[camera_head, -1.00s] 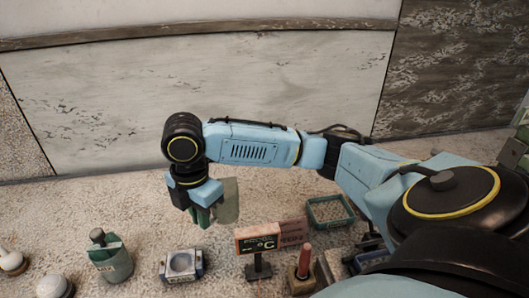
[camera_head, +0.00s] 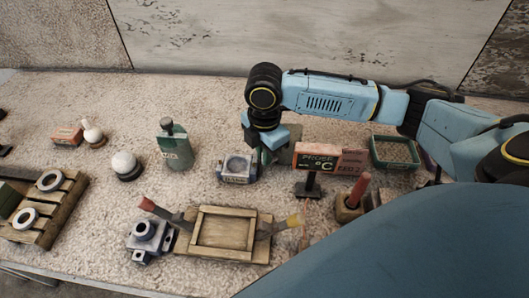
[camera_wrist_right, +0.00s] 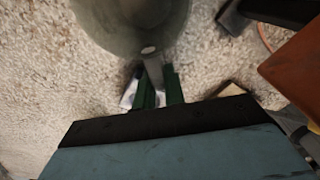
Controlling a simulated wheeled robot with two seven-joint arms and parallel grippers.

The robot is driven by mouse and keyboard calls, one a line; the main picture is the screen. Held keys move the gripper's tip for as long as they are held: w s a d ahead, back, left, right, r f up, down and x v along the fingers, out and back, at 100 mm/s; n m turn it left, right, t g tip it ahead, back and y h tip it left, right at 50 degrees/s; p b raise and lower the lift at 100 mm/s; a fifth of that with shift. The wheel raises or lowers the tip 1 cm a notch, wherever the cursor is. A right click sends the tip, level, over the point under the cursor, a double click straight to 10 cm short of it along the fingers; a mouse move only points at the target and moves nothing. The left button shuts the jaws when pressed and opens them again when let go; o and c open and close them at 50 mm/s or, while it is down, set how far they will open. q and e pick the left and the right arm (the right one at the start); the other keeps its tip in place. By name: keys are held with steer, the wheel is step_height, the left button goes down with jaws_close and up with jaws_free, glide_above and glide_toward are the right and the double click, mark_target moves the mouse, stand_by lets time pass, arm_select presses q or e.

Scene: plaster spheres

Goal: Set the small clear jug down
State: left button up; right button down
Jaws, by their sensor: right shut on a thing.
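The small clear jug (camera_head: 288,148) is a greyish see-through vessel, partly hidden by my gripper and a sign in the head view. In the right wrist view the jug (camera_wrist_right: 132,28) fills the top middle, its wide body cut off by the picture edge. My right gripper (camera_head: 263,154) points down beside it, and its green fingers (camera_wrist_right: 158,90) are shut on the jug's handle side. The jug looks upright. I cannot tell whether its base touches the speckled table (camera_head: 215,110). My left gripper is not in view.
A green tray (camera_head: 394,152) lies farther right. The table behind is clear.

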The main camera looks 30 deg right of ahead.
steer(key=c, duration=1.5)
jaws_free()
steer(key=shift+f, duration=0.1)
